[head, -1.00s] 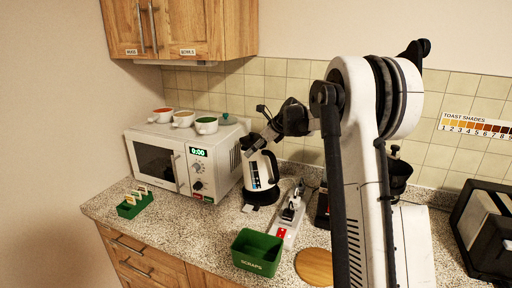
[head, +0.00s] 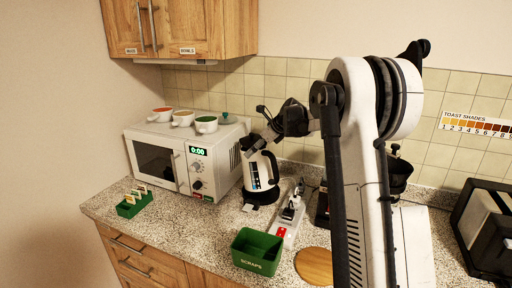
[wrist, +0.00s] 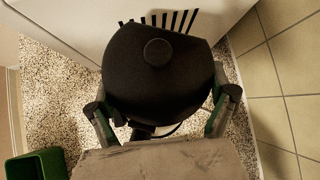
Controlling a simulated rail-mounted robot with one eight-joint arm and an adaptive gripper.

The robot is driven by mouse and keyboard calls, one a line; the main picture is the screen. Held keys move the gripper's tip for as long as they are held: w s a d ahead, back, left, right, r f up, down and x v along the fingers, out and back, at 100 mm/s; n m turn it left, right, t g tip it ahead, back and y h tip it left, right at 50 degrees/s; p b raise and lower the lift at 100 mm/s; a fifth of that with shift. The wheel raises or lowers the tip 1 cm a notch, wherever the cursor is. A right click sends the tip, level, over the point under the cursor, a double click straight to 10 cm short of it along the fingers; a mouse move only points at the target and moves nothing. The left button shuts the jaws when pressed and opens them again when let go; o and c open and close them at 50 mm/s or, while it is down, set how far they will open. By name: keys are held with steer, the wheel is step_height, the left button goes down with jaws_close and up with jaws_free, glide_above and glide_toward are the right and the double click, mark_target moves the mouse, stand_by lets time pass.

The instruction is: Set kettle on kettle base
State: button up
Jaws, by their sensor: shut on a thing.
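The kettle (head: 262,172) is white with a black lid, black handle and dark bottom. It stands upright beside the microwave's right side in the head view. In the wrist view its round black lid (wrist: 150,85) and knob fill the middle. My gripper (head: 256,141) is shut on the kettle's upper part, with one finger on each side of it in the wrist view (wrist: 160,112). A dark flat piece, perhaps the kettle base (head: 250,208), shows at the kettle's foot. Most of it is hidden, and I cannot tell whether the kettle rests on it.
A white microwave (head: 160,160) with several bowls on top stands left of the kettle.

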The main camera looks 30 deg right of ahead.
steer(key=shift+f+b, duration=0.35)
steer(key=shift+f, duration=0.1)
steer(key=o, duration=1.6)
steer(key=shift+s, duration=0.1)
steer(key=p+v, duration=0.3)
steer(key=v, duration=0.8)
steer(key=shift+c, duration=0.3)
